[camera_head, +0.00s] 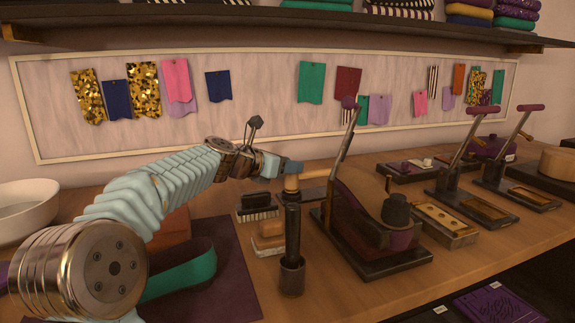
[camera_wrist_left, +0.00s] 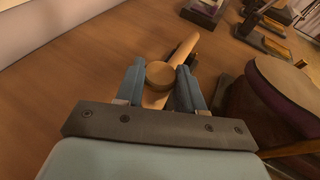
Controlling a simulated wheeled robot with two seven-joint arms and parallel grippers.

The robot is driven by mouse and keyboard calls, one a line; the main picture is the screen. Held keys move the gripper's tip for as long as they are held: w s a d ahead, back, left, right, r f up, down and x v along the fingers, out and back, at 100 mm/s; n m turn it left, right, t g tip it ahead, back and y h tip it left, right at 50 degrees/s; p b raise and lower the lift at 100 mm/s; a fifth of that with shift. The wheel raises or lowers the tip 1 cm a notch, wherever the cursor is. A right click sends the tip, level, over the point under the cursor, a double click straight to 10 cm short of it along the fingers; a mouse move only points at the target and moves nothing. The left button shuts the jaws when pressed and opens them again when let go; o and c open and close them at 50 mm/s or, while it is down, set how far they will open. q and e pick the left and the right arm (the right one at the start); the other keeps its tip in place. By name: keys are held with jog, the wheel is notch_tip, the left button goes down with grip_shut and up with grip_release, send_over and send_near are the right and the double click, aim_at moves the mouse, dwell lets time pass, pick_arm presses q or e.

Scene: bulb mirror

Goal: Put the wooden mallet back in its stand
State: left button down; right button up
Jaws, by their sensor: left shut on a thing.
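The wooden mallet (camera_head: 292,184) is upright, with pale wood at its top and a dark grip (camera_head: 292,230) below. My left gripper (camera_head: 291,168) is shut on its upper end. In the left wrist view, the mallet's round pale wooden top (camera_wrist_left: 160,74) sits between the two blue fingers of the gripper (camera_wrist_left: 161,88). The stand, a small dark cup (camera_head: 292,278), is on the bench directly below. The grip's lower end meets the cup's mouth; how deep it sits is hidden. My right gripper is not in view.
A dark press with a lever (camera_head: 375,235) stands close to the right of the mallet, also in the left wrist view (camera_wrist_left: 262,105). Brushes (camera_head: 268,238) lie to the left. A green piece (camera_head: 185,273) lies on a dark mat (camera_head: 230,270). A white bowl (camera_head: 24,210) is far left.

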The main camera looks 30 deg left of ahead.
pick_arm(q)
jog(key=shift+f+b, duration=0.4)
jog(key=shift+f, duration=0.3)
jog(key=c, duration=0.6)
grip_release()
jog(key=v, duration=1.3)
jog(key=shift+s+r+p, duration=0.15)
jog(key=shift+s+p, duration=0.05)
jog(key=shift+p, duration=0.2)
jog(key=shift+s+a, duration=0.1)
jog(key=shift+s, duration=0.1)
